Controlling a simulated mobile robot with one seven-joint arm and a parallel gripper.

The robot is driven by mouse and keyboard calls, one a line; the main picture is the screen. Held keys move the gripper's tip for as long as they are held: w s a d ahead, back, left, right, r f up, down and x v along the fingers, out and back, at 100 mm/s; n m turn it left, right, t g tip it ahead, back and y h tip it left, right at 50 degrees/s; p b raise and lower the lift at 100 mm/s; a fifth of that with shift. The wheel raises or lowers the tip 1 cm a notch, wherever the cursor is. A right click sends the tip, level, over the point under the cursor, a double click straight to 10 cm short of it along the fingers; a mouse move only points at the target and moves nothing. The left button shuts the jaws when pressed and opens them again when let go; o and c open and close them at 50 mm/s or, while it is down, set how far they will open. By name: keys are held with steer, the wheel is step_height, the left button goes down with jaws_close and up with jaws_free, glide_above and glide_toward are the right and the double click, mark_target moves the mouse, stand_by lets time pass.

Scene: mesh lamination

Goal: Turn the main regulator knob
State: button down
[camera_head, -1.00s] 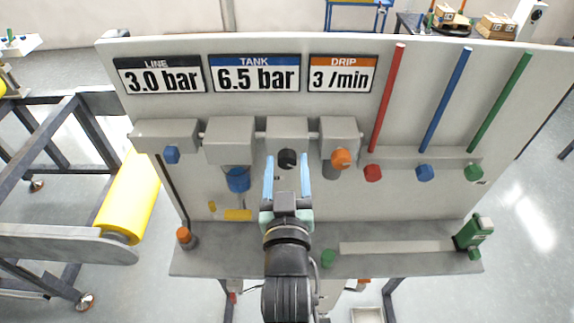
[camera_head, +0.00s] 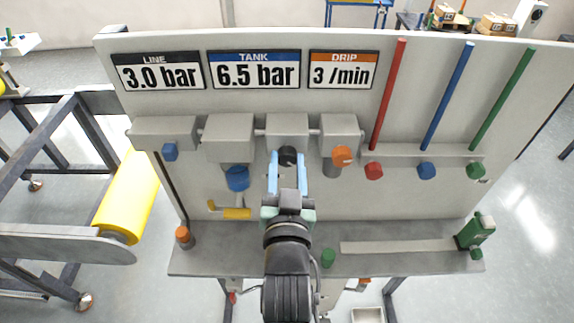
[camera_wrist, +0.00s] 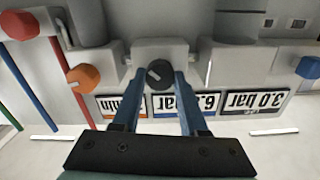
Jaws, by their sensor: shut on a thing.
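The black regulator knob (camera_head: 288,156) sits on the front of a grey block (camera_head: 287,127) in the middle of the panel. In the wrist view the knob (camera_wrist: 159,74) shows a light pointer mark and lies between the tips of my blue fingers. My gripper (camera_head: 288,160) is shut on the knob, one finger on each side. The wrist view also shows my gripper (camera_wrist: 159,82) around it. The signs above read LINE 3.0 bar (camera_head: 158,72), TANK 6.5 bar (camera_head: 254,70) and DRIP 3 /min (camera_head: 343,70).
An orange knob (camera_head: 342,156) is close on the right. A blue cylinder (camera_head: 237,178) and yellow lever (camera_head: 237,213) are to the left and below. Red (camera_head: 374,171), blue (camera_head: 427,171) and green (camera_head: 475,171) knobs sit farther right. A grey shelf (camera_head: 400,262) runs below.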

steer(key=m+b, duration=0.1)
steer(key=m, duration=0.3)
steer(key=shift+m, duration=0.3)
stand_by(0.3)
steer(key=shift+c, duration=2.2)
jaws_free()
steer(key=shift+s+f, duration=0.15)
steer(key=shift+s, duration=0.3)
steer(key=s+b, duration=0.4)
steer(key=s, duration=0.8)
